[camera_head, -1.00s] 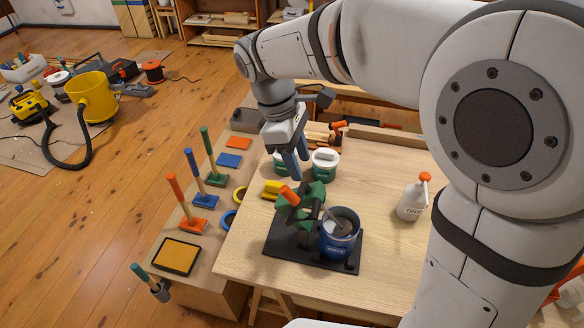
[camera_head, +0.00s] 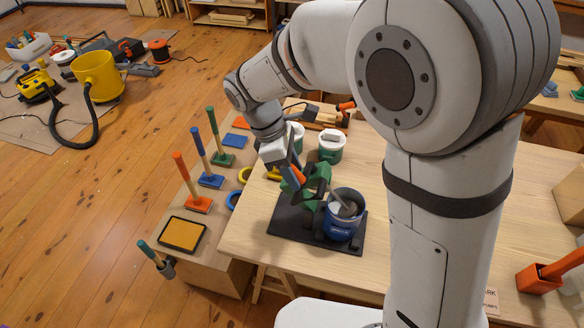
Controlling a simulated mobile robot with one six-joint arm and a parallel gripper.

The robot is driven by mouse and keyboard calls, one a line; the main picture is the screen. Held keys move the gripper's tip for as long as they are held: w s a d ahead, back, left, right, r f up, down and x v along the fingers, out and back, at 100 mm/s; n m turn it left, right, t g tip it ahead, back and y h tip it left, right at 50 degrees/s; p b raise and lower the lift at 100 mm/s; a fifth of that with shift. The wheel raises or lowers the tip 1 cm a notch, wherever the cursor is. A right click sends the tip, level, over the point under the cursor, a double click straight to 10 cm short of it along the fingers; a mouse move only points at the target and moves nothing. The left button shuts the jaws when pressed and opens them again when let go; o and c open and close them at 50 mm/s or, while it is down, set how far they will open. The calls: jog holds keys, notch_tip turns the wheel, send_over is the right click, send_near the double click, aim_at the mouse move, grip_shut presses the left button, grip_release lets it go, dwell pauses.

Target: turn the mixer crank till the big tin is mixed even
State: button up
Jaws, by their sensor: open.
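The mixer is a green stand (camera_head: 314,188) on a black base plate (camera_head: 289,222) on the wooden table. Its orange crank handle (camera_head: 297,174) points up and to the left. The big blue tin (camera_head: 342,220) stands on the plate under the mixer, with a grey paddle (camera_head: 345,203) tilted into it. The tin's contents look greyish, and I cannot tell how even they are. My gripper (camera_head: 291,177) is open at the crank handle, its fingers appearing on either side of it. I cannot tell whether they touch it.
Two white tins with green bands, one of them this tin (camera_head: 331,147), stand behind the mixer. The table front is clear.

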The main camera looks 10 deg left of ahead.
grip_shut()
dwell(0.4)
